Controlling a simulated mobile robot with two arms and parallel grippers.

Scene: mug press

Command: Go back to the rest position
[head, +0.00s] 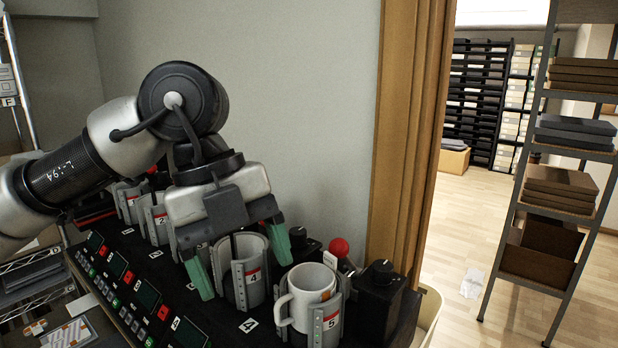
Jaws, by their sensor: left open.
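My left gripper (240,260) reaches in from the left. Its two teal fingertips are spread apart, one on each side of the metal holder (251,286) labelled 4. Nothing is seen gripped between them; I cannot tell whether they touch the holder. A white mug (292,308) stands upright in the holder (325,325) labelled 5, to the right of the gripper, with its handle to the left. The gripper's body hides part of the row of holders behind it. My right gripper is not in view.
More numbered holders stand farther back, including one labelled 2 (157,222). A red ball knob (338,247) and a black box with a knob (380,292) are beside holder 5. A control panel with small screens (148,294) runs along the left. A wall stands close behind; shelving (560,170) is at right.

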